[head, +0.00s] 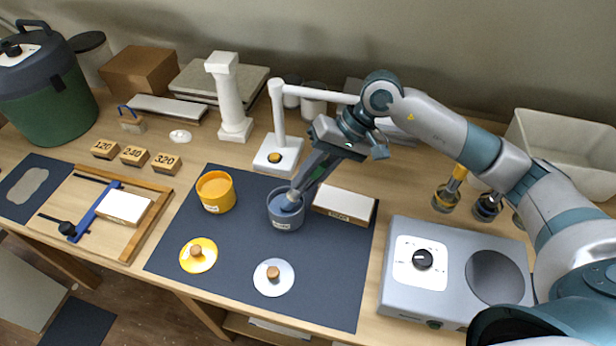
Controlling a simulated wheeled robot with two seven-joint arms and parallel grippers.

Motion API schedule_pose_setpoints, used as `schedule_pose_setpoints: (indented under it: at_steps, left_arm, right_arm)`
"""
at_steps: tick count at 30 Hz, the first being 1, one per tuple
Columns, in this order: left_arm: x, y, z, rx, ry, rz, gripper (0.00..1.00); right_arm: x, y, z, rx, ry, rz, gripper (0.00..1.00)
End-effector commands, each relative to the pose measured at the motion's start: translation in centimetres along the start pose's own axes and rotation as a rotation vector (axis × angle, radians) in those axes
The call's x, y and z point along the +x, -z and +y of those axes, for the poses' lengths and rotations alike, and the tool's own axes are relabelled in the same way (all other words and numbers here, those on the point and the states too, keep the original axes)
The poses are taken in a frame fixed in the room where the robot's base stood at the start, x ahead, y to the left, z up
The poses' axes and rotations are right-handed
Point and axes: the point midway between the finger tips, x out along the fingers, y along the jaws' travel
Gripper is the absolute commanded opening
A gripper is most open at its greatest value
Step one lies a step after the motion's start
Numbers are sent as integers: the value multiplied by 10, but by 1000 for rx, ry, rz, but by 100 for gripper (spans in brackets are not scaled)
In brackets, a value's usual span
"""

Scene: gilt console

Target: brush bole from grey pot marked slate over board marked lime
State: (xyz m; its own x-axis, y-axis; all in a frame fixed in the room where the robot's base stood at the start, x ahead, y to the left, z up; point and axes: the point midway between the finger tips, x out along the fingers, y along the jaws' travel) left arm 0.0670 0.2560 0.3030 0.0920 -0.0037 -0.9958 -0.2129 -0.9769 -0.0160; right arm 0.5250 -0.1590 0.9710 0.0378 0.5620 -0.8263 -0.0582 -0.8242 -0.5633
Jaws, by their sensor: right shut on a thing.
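The grey-blue pot (286,217) stands open on the dark mat, with a label on its front too small to read. My right gripper (301,186) points down into its mouth, shut on what looks like a brush (292,201); its lower end is inside the pot and mostly hidden. A yellow pot (216,193) stands open to the left. A white board (345,204) with a small front label lies just right of the grey pot. Another white board (124,208) sits in the wooden clamp frame at left. I cannot read which board is marked lime. My left gripper is not in view.
A yellow lid (198,255) and a pale grey lid (273,277) lie on the mat (325,290) in front of the pots. A grey hotplate unit (415,294) stands right. A white lamp (279,115) and a column (229,95) stand behind. Numbered blocks (134,155) lie left.

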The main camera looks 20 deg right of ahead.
Motion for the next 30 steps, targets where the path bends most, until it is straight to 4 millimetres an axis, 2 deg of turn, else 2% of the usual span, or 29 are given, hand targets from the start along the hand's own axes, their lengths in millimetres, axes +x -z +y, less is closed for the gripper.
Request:
schedule_pose_setpoints:
  at_steps: [30]
  left_arm:
    - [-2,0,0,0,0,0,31]
  right_arm:
    - [-54,1,-37,-1,1,3,0]
